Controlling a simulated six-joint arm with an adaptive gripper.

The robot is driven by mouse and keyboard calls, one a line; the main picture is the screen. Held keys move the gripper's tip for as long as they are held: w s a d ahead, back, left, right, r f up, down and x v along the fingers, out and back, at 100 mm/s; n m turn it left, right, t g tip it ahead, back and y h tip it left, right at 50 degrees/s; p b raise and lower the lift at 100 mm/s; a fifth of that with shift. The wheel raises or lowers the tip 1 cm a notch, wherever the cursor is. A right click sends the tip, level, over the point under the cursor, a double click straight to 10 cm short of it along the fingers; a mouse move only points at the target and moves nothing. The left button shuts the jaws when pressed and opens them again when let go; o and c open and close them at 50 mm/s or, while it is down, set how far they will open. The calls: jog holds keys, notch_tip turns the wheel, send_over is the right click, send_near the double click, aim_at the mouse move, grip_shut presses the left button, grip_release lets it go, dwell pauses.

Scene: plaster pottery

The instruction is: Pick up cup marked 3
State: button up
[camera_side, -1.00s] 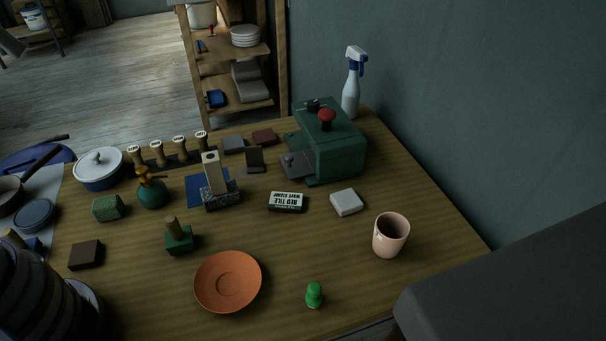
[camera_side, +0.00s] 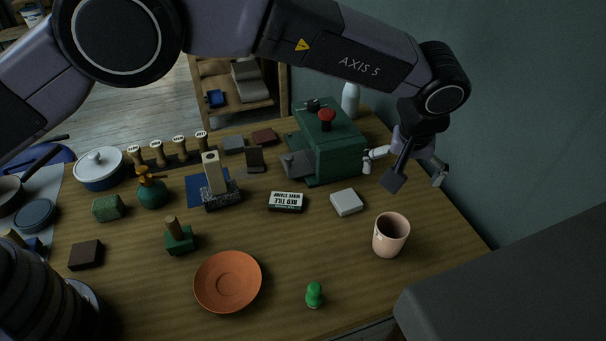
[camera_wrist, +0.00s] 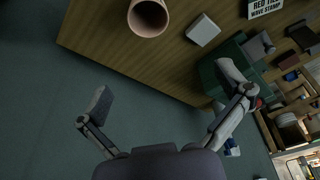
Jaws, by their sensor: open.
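A pale pink cup (camera_side: 390,236) stands upright on the right side of the table. A small light mark shows on its side, too small to read as a number. In the wrist view the cup (camera_wrist: 148,17) is at the top, its open mouth towards me. My gripper (camera_side: 405,175) hangs above and behind the cup in the side view, apart from it. Its fingers are spread with nothing between them. In the wrist view my gripper (camera_wrist: 165,103) is also open, and bare dark floor and table edge show between its fingers.
A white block (camera_side: 346,203) lies left of the cup. A green machine (camera_side: 335,150) with a red knob stands behind it. A green peg (camera_side: 314,294) and an orange saucer (camera_side: 228,282) are in front. A grey surface (camera_side: 520,290) fills the lower right. Bare table surrounds the cup.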

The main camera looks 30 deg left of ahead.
notch_tip(320, 180, down, 3)
jog(key=d, duration=0.2)
send_near(392, 228)
jog(key=s, duration=0.1)
jog(key=shift+s+x, duration=0.2)
jog(key=shift+x, duration=1.45)
jog(key=shift+s+x, duration=0.15)
jog(key=shift+x, duration=1.5)
jog(key=shift+c, duration=0.4)
jog(key=c, duration=1.2)
jog(key=shift+c, duration=0.2)
